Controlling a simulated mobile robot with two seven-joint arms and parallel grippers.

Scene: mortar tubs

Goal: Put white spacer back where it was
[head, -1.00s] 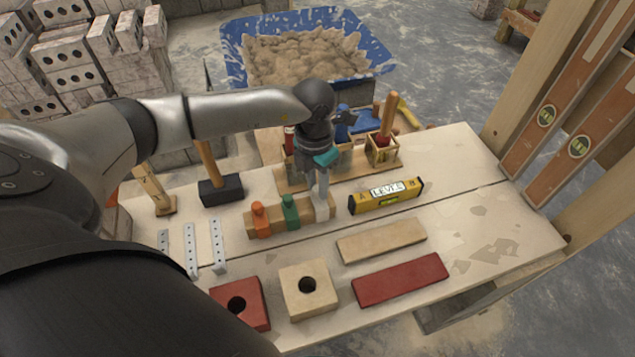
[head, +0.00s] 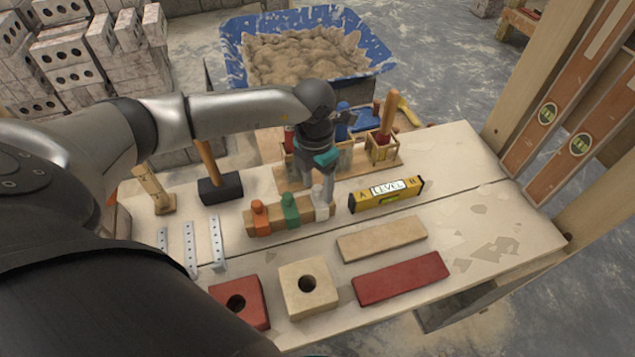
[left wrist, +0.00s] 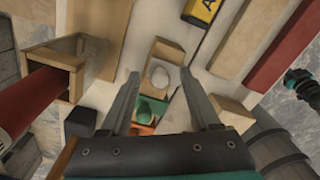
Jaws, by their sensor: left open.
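The white spacer (head: 320,206) stands upright on the wooden block (head: 250,229) at its right end, beside the green spacer (head: 289,210) and the orange spacer (head: 260,217). My left gripper (head: 327,194) is open, just above and behind the white spacer. In the left wrist view the white spacer (left wrist: 159,75) shows between the spread fingers (left wrist: 160,76), with the green spacer (left wrist: 151,109) nearer the palm. A dark part with a teal ring at the right edge of that view looks like my right gripper (left wrist: 300,80); its fingers cannot be made out.
A yellow level (head: 386,195) lies right of the block. Behind it stand wooden holders with a red-handled tool (head: 386,125). A hammer (head: 220,188) is on the left. Tan (head: 381,239) and red (head: 400,278) bars lie in front. The table's right part is clear.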

